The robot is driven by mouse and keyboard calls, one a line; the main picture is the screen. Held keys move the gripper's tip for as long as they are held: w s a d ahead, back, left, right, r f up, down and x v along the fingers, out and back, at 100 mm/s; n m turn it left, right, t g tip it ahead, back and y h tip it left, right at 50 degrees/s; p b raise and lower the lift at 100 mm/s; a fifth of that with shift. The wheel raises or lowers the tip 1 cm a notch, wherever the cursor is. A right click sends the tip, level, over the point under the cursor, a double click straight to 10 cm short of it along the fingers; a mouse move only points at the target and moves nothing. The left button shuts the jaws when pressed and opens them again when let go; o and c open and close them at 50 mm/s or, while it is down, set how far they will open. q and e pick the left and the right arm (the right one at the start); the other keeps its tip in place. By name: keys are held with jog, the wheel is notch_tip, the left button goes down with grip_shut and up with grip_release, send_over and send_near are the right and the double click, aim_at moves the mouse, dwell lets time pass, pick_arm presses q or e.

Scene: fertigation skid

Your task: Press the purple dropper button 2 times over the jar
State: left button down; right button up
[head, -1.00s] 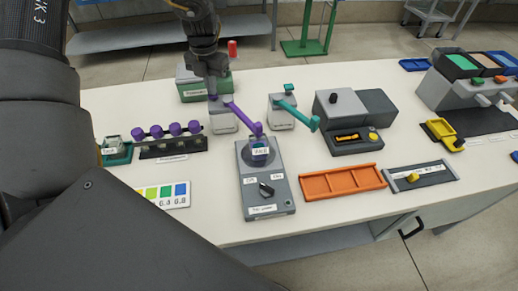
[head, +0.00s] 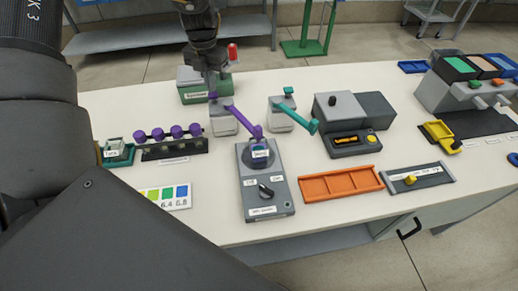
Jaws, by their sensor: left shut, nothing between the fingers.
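The purple dropper (head: 223,121) is a pale block with a purple button on top and a purple arm slanting down to the right. The tip of that arm is over the small labelled jar (head: 260,153), which stands on the round plate of the grey stirrer (head: 265,190). My left gripper (head: 212,91) is shut and empty, pointing down right at the dropper's button. The fingers hide most of the button, so I cannot tell whether they touch it. My right gripper is not in view.
A teal dropper (head: 283,118) stands just right of the purple one. A green-and-grey box (head: 195,88) is behind. A rack with purple-capped vials (head: 172,145) is left, an orange tray (head: 340,184) right. A grey device (head: 345,120) stands behind the tray.

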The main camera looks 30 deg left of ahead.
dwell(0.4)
pick_arm(q)
jog(key=shift+r+p, duration=1.6)
jog(key=shift+r, duration=1.4)
